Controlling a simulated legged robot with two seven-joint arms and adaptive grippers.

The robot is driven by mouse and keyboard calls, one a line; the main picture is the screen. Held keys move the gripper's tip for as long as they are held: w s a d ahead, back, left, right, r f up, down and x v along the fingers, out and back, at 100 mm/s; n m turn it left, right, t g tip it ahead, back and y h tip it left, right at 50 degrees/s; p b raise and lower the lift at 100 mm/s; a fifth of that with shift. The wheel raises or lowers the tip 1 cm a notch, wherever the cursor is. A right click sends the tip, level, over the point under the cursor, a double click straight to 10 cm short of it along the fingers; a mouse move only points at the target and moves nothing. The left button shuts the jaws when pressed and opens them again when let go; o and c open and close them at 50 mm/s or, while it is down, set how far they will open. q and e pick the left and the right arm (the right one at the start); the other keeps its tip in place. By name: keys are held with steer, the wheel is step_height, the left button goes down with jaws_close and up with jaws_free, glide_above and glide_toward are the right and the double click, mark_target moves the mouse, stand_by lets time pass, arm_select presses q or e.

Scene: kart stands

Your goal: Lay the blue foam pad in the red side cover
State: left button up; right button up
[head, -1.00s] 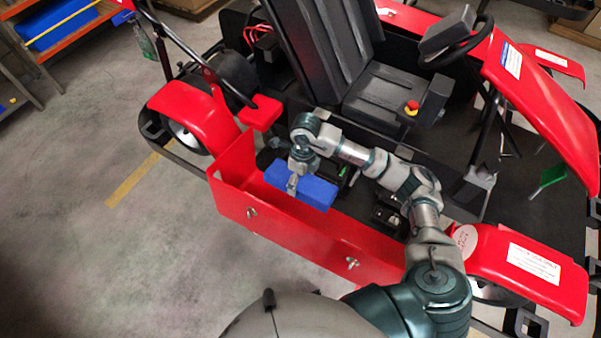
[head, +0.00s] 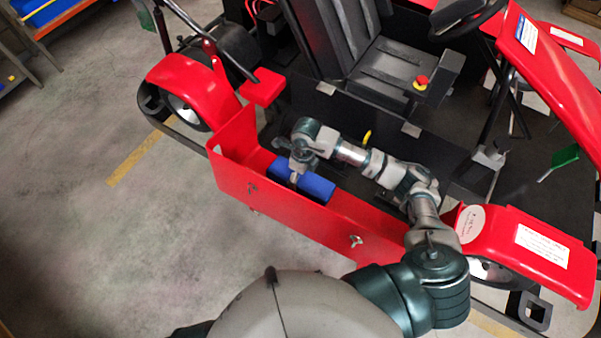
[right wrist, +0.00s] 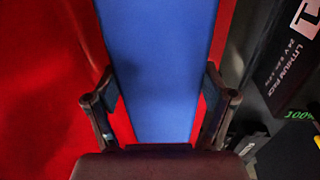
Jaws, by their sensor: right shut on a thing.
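The blue foam pad (head: 317,187) is inside the red side cover (head: 300,218), behind its front wall, in the head view. The wall hides the pad's lower part, so I cannot tell whether it touches the bottom. My right gripper (head: 294,178) reaches down from above and is shut on the pad near its middle. In the right wrist view the pad (right wrist: 165,70) runs between the two fingers (right wrist: 163,112), with red cover surface on both sides. My left gripper is out of view.
The kart's black seat (head: 375,75) and red emergency button (head: 420,82) are behind the cover. A battery pack (right wrist: 290,55) stands close on the right in the wrist view. Red fenders (head: 195,90) flank the cover.

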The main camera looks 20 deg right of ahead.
steer(key=shift+s+a+f+b, duration=0.1)
steer(key=shift+a+f+b, duration=0.05)
steer(key=shift+f+b, duration=1.05)
steer(key=shift+s+a+f+b, duration=0.1)
steer(key=shift+f+b, duration=0.6)
steer(key=shift+f, duration=0.85)
steer(key=o, duration=0.9)
steer(key=shift+r, duration=0.1)
steer(key=r, duration=0.4)
steer(key=d+r, duration=0.1)
steer(key=r, duration=0.2)
steer(key=w+r, duration=0.1)
steer(key=r, duration=0.3)
steer(key=shift+w+d+r, duration=0.1)
steer(key=shift+d+r, duration=0.05)
steer(key=shift+r, duration=0.15)
